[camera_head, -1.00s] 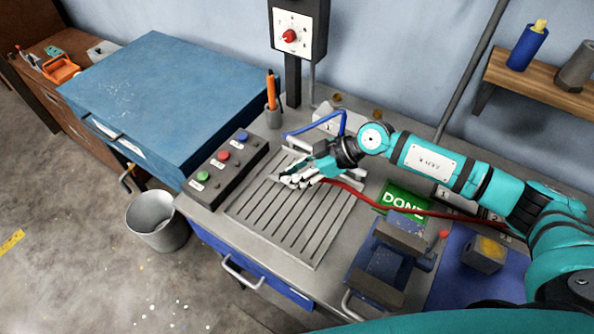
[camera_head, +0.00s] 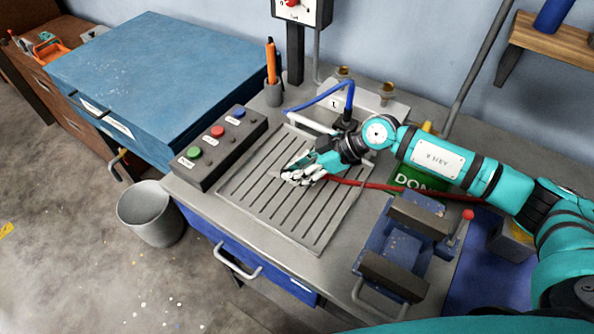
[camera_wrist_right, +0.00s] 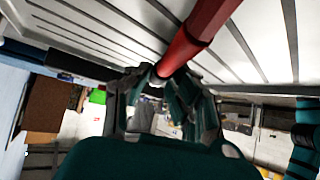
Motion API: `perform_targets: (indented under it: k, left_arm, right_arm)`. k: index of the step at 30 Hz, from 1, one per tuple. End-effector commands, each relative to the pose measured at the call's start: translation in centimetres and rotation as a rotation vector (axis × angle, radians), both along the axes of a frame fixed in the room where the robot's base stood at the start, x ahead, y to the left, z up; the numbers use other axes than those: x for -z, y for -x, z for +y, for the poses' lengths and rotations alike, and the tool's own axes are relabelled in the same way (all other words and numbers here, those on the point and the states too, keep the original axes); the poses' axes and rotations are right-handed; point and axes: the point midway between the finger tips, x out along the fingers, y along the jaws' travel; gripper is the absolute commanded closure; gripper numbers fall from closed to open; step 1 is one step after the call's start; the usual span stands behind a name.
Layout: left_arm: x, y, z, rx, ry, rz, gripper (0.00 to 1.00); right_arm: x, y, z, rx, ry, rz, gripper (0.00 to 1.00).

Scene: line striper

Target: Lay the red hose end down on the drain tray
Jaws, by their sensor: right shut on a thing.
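The drain tray (camera_head: 285,228) is a grey slotted plate on the workbench in the head view. Its slats also show close up in the right wrist view (camera_wrist_right: 265,40). My right gripper (camera_head: 298,176) is over the upper part of the tray. In the right wrist view the gripper (camera_wrist_right: 165,82) is shut on the red hose end (camera_wrist_right: 190,42), with the slats close by. The red hose (camera_head: 400,188) runs from the gripper to the right across the bench. I cannot tell whether the hose end touches the tray. My left gripper is not in view.
A button box (camera_head: 215,145) stands left of the tray. A blue hose (camera_head: 325,98) arches behind it near brass fittings (camera_head: 388,90). A blue vise (camera_head: 405,250) and a green DONE sign (camera_head: 412,180) are at the right. A bin (camera_head: 150,215) stands on the floor.

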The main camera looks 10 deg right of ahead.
Motion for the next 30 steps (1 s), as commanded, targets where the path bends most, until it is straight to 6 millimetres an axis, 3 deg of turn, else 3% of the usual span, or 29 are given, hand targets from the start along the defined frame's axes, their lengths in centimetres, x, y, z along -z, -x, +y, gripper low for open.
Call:
perform_targets:
  k: [9, 10, 16, 25, 30]
  left_arm:
    - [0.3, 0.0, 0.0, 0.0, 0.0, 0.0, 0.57]
    - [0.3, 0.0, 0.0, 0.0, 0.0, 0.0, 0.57]
    - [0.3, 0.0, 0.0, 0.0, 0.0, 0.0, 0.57]
    - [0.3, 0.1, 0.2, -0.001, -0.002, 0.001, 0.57]
    - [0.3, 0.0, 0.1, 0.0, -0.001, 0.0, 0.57]
  right_arm:
    - [0.1, 0.0, 0.0, 0.001, -0.001, -0.001, 1.0]
    - [0.1, 0.0, 0.0, 0.0, -0.001, 0.0, 0.78]
    - [0.2, 0.0, 0.0, 0.001, 0.0, -0.001, 0.52]
    - [0.1, 0.0, -0.2, 0.001, 0.001, 0.0, 0.52]
    - [-1.2, 0.4, -1.7, 0.002, 0.002, -0.002, 0.52]
